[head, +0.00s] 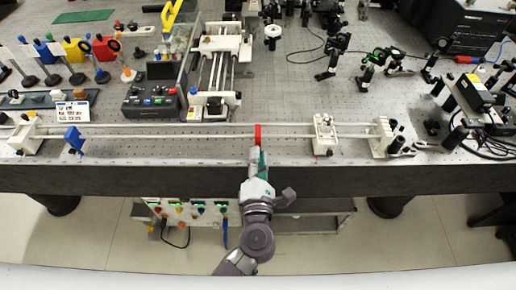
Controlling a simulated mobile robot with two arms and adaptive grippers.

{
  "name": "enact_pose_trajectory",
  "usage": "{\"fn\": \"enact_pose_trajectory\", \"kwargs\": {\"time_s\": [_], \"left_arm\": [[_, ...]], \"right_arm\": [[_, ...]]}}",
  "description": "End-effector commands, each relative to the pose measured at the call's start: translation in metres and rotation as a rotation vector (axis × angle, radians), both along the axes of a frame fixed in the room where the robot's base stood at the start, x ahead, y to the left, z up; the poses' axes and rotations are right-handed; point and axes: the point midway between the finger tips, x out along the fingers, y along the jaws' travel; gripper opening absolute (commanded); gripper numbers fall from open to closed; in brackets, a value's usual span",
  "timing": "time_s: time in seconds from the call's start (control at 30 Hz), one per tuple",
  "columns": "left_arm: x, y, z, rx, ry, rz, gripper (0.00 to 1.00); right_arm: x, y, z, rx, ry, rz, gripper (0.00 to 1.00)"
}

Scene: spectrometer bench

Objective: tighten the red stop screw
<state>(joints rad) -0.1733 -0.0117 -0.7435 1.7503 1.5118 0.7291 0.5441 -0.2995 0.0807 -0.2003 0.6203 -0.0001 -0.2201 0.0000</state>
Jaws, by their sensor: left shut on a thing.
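A red stop (258,134) stands across the white rails near the front edge of the bench. My left gripper (257,150) reaches up from below the bench edge and meets the near end of the red stop. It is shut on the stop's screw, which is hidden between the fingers. My right gripper is not in view.
A blue stop (73,139) sits on the same rails far to the left. A white carriage (324,134) sits on them to the right. A dark control box (152,98) and a white twin-rail unit (217,70) stand behind.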

Motion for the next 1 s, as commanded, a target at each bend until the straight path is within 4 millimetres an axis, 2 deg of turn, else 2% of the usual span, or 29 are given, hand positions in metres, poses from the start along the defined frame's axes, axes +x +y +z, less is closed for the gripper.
{"fn": "enact_pose_trajectory", "kwargs": {"time_s": [0.03,0.5,1.0], "left_arm": [[0.000,0.000,0.005,0.046,0.003,0.000,0.00],[0.000,0.000,0.003,0.491,0.003,0.000,0.00],[0.000,0.000,0.001,0.845,0.001,0.000,0.00]], "right_arm": [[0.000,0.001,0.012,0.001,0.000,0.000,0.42],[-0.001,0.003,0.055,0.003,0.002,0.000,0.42],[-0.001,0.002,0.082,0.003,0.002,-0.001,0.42]]}}
